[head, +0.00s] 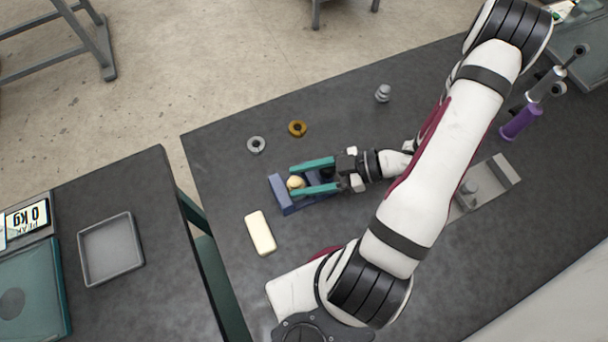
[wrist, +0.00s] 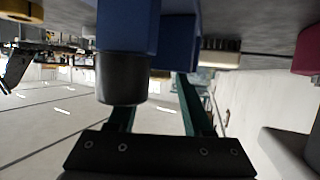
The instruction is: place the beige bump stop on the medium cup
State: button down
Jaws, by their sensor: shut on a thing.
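The beige bump stop (head: 296,183) is at the blue rack (head: 287,207), between the two teal fingers of my gripper (head: 294,180). My gripper is shut on it. In the wrist view the teal fingers (wrist: 160,98) reach toward the blue rack (wrist: 128,27), and the bump stop is mostly hidden. A dark grey cylinder (wrist: 120,78) stands out from the rack close to the fingers there. I cannot tell for sure which thing is the medium cup.
A grey ring (head: 256,144) and a brass ring (head: 298,128) lie behind the rack. A cream block (head: 260,233) lies in front. A small silver part (head: 383,93) stands farther back. A grey fixture (head: 485,188) and a purple-handled damper (head: 520,123) are to the right.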

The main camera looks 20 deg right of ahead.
jog(key=shift+c, duration=1.5)
grip_release()
jog(key=shift+f, duration=0.3)
jog(key=shift+d, duration=0.1)
